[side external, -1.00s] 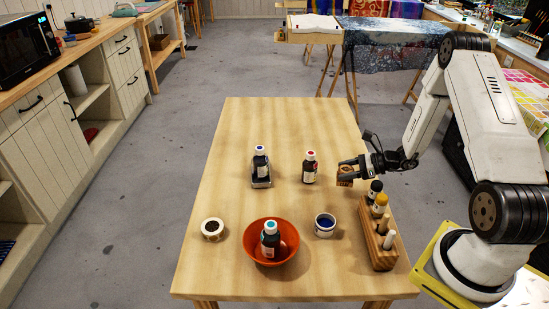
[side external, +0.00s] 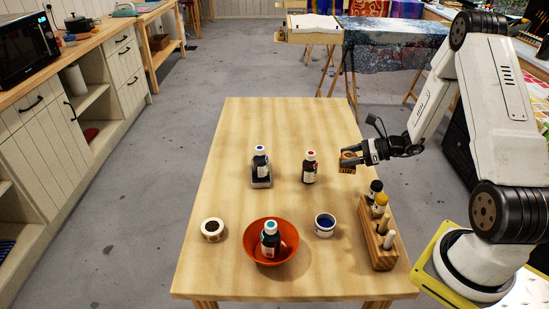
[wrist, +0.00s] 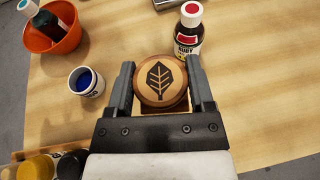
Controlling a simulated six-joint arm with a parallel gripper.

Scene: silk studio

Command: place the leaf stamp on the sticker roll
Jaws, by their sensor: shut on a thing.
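The leaf stamp (wrist: 160,80) is a round wooden piece with a dark leaf on its top. My gripper (wrist: 160,92) is shut on it, one finger on each side, in the wrist view. In the side view my gripper (side external: 352,158) holds the stamp (side external: 347,167) above the table's right part, right of the red-capped bottle. The sticker roll (side external: 212,229) is a white ring with a dark centre, lying at the table's front left. It does not show in the wrist view.
A red-capped bottle (side external: 310,167) stands close left of my gripper. A blue-capped bottle (side external: 261,165), an orange bowl (side external: 287,256) holding a bottle, a blue-filled cup (side external: 325,225) and a wooden rack (side external: 382,256) with bottles stand around. The table's far half (side external: 290,120) is clear.

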